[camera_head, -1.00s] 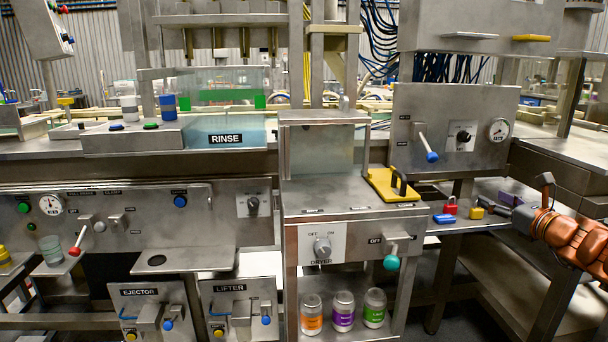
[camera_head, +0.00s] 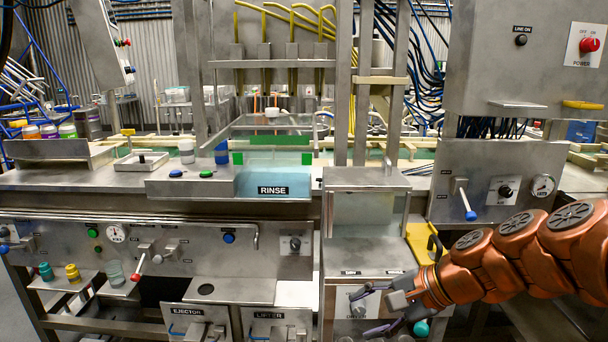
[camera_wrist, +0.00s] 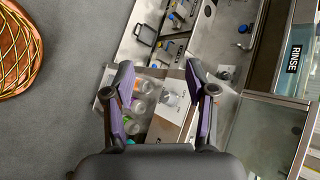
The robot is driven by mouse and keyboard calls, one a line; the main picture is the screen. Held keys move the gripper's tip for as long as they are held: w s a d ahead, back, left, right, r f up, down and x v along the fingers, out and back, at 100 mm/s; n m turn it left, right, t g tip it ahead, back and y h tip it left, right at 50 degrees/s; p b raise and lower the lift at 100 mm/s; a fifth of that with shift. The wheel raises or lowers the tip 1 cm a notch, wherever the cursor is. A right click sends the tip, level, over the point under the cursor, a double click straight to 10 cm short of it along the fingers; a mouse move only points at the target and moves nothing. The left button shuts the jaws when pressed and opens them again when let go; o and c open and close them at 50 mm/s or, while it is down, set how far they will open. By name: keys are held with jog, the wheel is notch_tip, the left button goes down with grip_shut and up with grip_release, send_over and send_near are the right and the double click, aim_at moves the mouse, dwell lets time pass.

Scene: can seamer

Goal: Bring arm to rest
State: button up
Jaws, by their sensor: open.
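My gripper (camera_head: 375,310) is at the end of my copper-coloured arm, in front of the dryer cabinet at the lower middle right of the head view. Its dark, purple-padded fingers point left, are spread apart and hold nothing. In the wrist view my gripper (camera_wrist: 160,105) shows two parted fingers, with several jars (camera_wrist: 138,98) on a shelf beyond and below them.
The yellow-based handle plate (camera_head: 420,240) lies close behind my wrist. The rinse tank (camera_head: 272,185) and the panel with the red-tipped lever (camera_head: 140,262) are to the left. A blue-tipped lever (camera_head: 465,200) stands above my arm. Open grey floor (camera_wrist: 60,120) shows at left in the wrist view.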

jog(key=s+a+r+n+g+h+p, duration=0.1)
jog(key=s+r+n+g+h+p, duration=0.15)
jog(key=s+n+p, duration=0.65)
jog(key=s+d+n+g+h+p, duration=0.1)
jog(key=s+d+h, duration=0.2)
jog(key=s, duration=0.4)
jog(key=s+d+r+n+g+h+p, duration=0.1)
jog(key=s+d+g+h, duration=0.1)
jog(key=s, duration=0.6)
jog(key=d+h, duration=0.1)
jog(key=d, duration=0.1)
jog(key=shift+d+r+p, duration=0.25)
jog(key=shift+d+p, duration=0.15)
jog(key=shift+c, duration=0.2)
